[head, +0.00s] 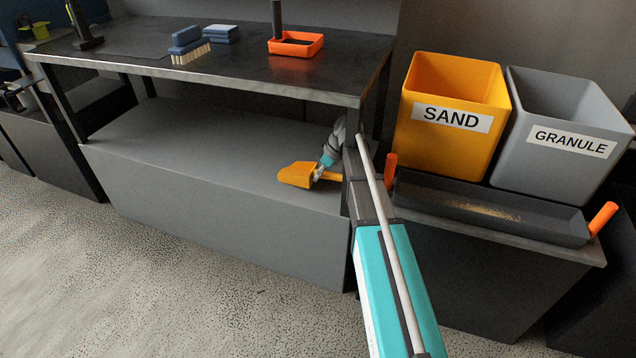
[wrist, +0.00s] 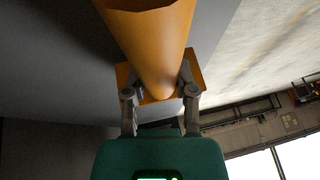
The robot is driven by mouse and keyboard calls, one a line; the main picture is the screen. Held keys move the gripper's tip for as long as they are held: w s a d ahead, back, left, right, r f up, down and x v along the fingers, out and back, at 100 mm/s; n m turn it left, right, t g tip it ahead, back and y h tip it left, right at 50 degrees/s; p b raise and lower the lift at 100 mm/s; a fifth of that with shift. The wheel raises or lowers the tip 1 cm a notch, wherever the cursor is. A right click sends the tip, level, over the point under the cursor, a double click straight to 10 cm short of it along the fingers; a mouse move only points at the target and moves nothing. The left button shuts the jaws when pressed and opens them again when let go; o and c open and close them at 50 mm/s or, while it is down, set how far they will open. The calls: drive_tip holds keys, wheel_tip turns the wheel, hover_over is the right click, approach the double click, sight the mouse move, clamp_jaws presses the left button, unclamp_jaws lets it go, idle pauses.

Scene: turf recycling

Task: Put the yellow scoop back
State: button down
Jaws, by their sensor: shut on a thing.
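The yellow scoop (head: 297,174) is at the right end of the grey lower shelf (head: 190,150), under the dark bench top. My gripper (head: 319,174) is shut on it near its handle end. In the wrist view the scoop (wrist: 150,40) extends away from my gripper (wrist: 160,92), with the two fingers on either side of its narrow rear part. In the head view the scoop looks very close to the shelf surface; I cannot tell whether it touches. Part of the handle is hidden by the fingers.
The bench top (head: 130,50) overhangs the shelf, with an orange tray (head: 296,44) and blue brushes (head: 188,40) on it. At right stand the yellow SAND bin (head: 440,145), the grey GRANULE bin (head: 545,165) and a dark trough (head: 450,205) with orange handles. The shelf's left side is clear.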

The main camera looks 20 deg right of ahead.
drive_tip(key=shift+f+b, duration=0.85)
drive_tip(key=shift+f, duration=0.35)
drive_tip(key=shift+c, duration=2)
unclamp_jaws()
drive_tip(key=shift+r, duration=0.1)
drive_tip(key=p+v, duration=0.5)
drive_tip(key=shift+r, duration=0.15)
drive_tip(key=p+v, duration=0.5)
drive_tip(key=v, duration=0.1)
drive_tip(key=shift+d+r+p, duration=0.25)
drive_tip(key=shift+p, duration=0.15)
